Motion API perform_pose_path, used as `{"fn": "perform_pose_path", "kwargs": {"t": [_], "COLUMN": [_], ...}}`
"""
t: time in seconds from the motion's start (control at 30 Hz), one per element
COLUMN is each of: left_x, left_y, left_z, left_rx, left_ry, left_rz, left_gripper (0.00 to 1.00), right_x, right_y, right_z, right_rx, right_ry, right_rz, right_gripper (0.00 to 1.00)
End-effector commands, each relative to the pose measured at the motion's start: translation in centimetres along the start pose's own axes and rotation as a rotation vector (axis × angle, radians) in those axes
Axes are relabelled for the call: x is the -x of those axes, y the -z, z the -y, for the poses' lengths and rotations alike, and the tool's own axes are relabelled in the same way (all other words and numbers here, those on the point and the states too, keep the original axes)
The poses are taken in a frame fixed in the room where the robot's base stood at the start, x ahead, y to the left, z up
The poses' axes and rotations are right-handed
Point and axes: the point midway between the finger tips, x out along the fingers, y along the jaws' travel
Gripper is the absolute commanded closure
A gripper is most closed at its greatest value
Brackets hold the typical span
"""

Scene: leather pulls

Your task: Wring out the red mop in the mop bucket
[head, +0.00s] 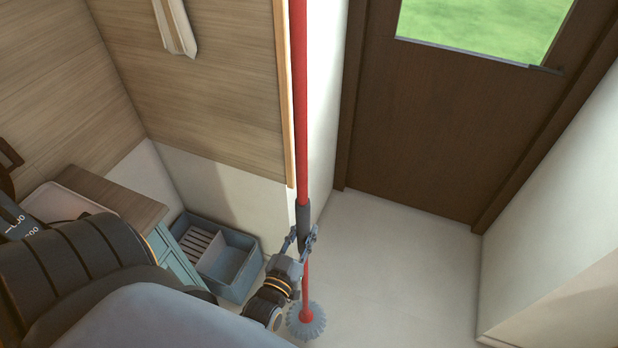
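The red mop (302,110) stands nearly upright, its long pole running out of the top of the head view. It has a dark grip section low on the pole and a round grey-blue head (306,321) at the bottom, over the floor. My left gripper (304,236) has its fingers on both sides of the pole at the dark grip and appears shut on it. The blue-grey mop bucket (240,288) is on the floor left of the mop head. It has an open compartment and a slatted section at its left. My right gripper is not in view.
A small blue cabinet with a wooden top (125,200) stands left of the bucket. A wood-panelled front (205,80) is behind it, with a pale cloth (175,30) hanging there. A brown door (450,110) is at the back right. The floor (400,260) right of the mop is clear.

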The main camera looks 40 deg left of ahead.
Motion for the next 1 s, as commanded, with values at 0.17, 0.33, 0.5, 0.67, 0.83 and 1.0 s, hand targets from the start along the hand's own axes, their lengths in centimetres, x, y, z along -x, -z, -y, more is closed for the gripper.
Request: {"fn": "perform_pose_path", "kwargs": {"t": [0.17,0.33,0.5,0.67,0.83,1.0], "left_x": [1.6,1.9,1.9,1.9,1.9,2.0], "left_y": [1.7,5.0,7.8,10.5,13.1,15.2], "left_z": [-0.2,-0.2,-0.2,-0.2,-0.2,-0.2], "left_rx": [-0.001,-0.001,-0.001,0.000,0.000,0.000], "left_ry": [0.000,0.000,0.000,0.000,0.001,0.001], "left_rz": [-0.007,-0.008,-0.008,-0.007,-0.008,-0.009], "left_gripper": [1.00,1.00,1.00,1.00,1.00,1.00], "right_x": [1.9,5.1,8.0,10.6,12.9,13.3], "right_y": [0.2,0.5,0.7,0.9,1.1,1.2], "right_z": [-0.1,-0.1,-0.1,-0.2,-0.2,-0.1], "right_rx": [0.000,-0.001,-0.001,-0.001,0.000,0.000], "right_ry": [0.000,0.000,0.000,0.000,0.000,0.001], "right_rz": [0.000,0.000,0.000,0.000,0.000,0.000], "right_gripper": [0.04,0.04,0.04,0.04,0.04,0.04]}}
